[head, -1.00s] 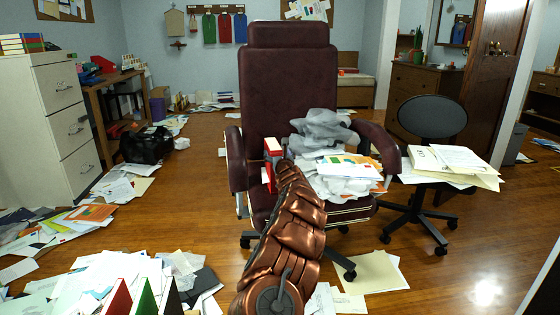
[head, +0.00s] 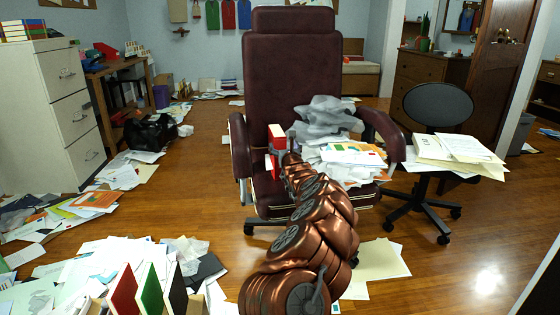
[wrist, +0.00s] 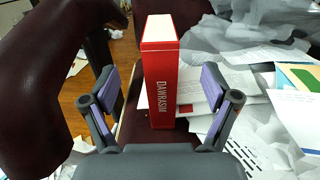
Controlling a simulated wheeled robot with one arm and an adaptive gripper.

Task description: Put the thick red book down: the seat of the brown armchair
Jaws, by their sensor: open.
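The thick red book (wrist: 162,92) stands upright in the wrist view, its lettered spine facing me and its pale page edges on top. It also shows in the head view (head: 276,131) at the left part of the seat of the brown armchair (head: 292,84). My gripper (wrist: 161,90) is open, with one finger on each side of the book and a visible gap to both. In the head view my arm hides part of the book and seat. The book's foot appears to rest on the seat, though its exact contact is partly hidden.
Crumpled grey sheets (head: 325,118) and loose papers (head: 350,153) cover the right part of the seat. The left armrest (wrist: 38,80) stands close to my gripper. A dark office chair (head: 440,105) holding folders is at right. Papers litter the floor at left.

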